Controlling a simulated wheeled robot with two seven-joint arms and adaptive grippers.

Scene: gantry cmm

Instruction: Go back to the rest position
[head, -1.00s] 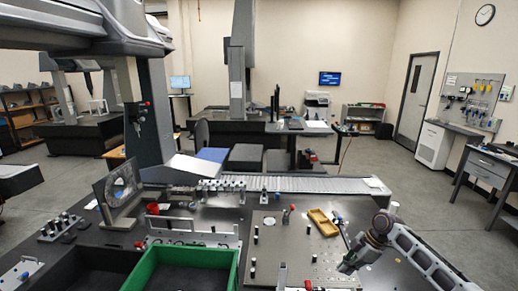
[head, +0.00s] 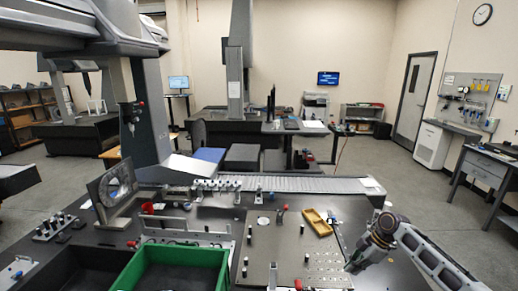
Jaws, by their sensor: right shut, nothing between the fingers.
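My right gripper (head: 352,267) is at the lower right of the head view, at the end of my grey right arm, which comes in from the right edge. It is over the right part of the dark work table (head: 345,204), by the edge of a grey fixture plate (head: 287,248) with pegs. Its fingers are small and dark in this view; it is shut and holds nothing. My left gripper is not in view.
A green bin (head: 170,254) stands at the front left. A yellow tray (head: 316,222) lies on the fixture plate, left of my right wrist. Behind are a round-holed upright plate (head: 113,190), a row of small parts (head: 217,184) and a pale rail (head: 310,184).

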